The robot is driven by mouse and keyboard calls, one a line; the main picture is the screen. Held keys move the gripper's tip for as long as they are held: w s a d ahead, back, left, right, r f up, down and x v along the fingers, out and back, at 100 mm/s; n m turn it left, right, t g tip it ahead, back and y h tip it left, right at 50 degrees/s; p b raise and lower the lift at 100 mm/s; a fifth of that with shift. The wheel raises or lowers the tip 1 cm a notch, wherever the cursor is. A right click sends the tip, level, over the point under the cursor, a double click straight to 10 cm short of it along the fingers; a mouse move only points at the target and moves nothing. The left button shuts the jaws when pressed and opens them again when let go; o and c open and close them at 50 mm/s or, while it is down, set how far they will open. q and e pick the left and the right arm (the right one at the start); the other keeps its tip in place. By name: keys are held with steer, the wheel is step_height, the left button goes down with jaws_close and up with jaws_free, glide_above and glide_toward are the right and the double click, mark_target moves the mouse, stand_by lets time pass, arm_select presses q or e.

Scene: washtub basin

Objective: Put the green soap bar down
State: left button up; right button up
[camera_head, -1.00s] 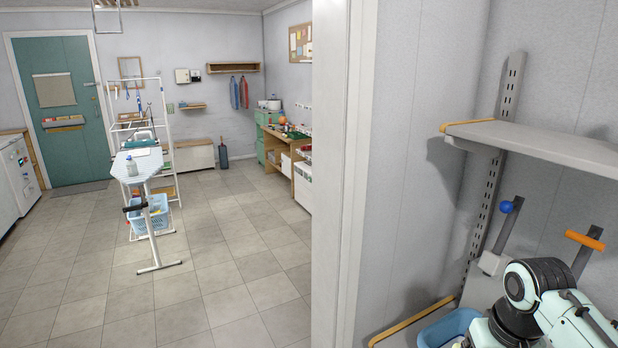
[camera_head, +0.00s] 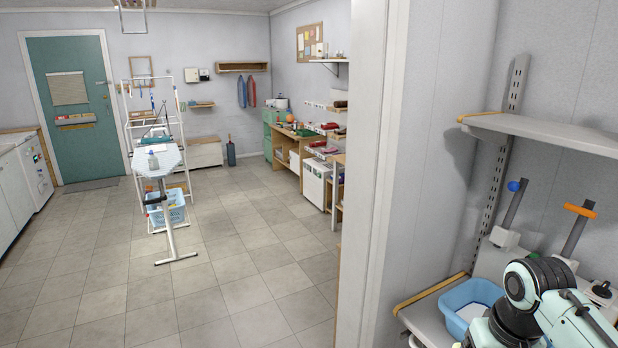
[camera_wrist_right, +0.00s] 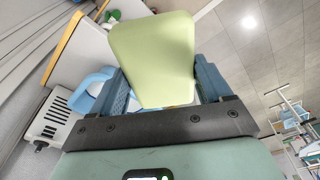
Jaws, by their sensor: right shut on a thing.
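The green soap bar (camera_wrist_right: 152,58) is a pale green block with rounded corners, seen large in the right wrist view. My right gripper (camera_wrist_right: 160,85) is shut on it, with a blue-grey finger on each side. In the head view my right arm shows at the lower right, but its gripper and the soap are not visible there. A light blue basin (camera_head: 468,303) sits on the lower shelf beside my right arm, and a blue rim (camera_wrist_right: 92,88) shows left of the soap in the wrist view. My left gripper is not in view.
An upper shelf (camera_head: 545,130) with a wooden edge overhangs the lower shelf (camera_head: 415,312). Levers with a blue knob (camera_head: 514,186) and an orange handle (camera_head: 580,211) stand behind my arm. A wall edge (camera_head: 375,180) divides this nook from the open tiled floor (camera_head: 220,260).

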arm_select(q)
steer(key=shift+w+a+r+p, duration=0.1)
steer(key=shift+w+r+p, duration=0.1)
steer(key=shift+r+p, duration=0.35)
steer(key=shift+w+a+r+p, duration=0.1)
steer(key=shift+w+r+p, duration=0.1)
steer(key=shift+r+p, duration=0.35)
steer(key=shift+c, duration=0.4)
arm_select(e)
steer(key=w+a+f, duration=0.1)
steer(key=a+f, duration=0.3)
steer(key=f, duration=0.5)
steer(key=w+a+f, duration=0.2)
steer(key=a+f, duration=0.2)
steer(key=f, duration=0.6)
steer(key=w+a+f+n, duration=0.1)
steer(key=a+f, duration=0.3)
steer(key=f, duration=0.5)
steer(key=shift+w+a+f, duration=0.25)
steer(key=shift+a+f, duration=0.1)
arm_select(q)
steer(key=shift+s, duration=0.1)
arm_select(e)
steer(key=shift+a, duration=0.1)
